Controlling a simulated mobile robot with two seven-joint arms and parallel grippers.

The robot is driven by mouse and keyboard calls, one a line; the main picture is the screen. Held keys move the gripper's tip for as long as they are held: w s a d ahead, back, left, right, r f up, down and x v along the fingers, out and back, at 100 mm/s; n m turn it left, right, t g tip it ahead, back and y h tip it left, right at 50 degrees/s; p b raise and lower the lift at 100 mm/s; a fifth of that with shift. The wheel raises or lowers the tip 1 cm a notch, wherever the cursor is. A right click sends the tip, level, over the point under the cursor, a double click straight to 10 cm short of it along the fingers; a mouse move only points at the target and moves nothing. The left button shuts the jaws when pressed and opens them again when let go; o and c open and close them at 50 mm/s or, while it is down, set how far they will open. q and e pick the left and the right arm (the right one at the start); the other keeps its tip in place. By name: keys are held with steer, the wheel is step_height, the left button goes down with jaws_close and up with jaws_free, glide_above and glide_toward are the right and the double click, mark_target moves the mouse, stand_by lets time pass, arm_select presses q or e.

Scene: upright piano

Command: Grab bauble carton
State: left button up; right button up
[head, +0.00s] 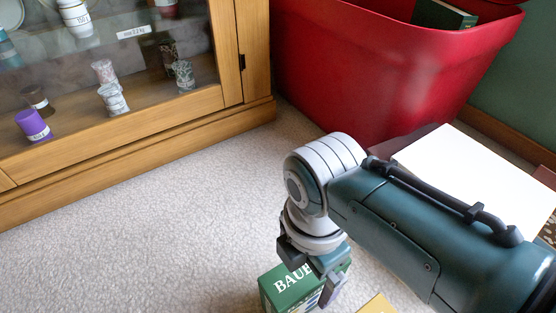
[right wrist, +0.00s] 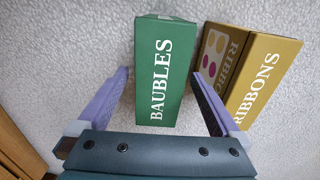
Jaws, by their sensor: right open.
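The green bauble carton (head: 286,289), lettered "BAUBLES", stands on the carpet at the bottom of the head view, partly hidden by my right gripper (head: 313,274). In the right wrist view the carton (right wrist: 166,72) lies between the two open fingers of my right gripper (right wrist: 160,76). There is a gap on the left side and a smaller one on the right. The fingers are not closed on it. My left gripper is not in view.
A gold ribbons carton (right wrist: 262,85) stands close to the right of the bauble carton, near the right finger. A red bin (head: 370,75) and a wooden glass-front cabinet (head: 160,135) stand behind. Pale carpet (head: 150,240) on the left is clear.

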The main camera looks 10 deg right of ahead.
jaws_close()
stand_by(0.7)
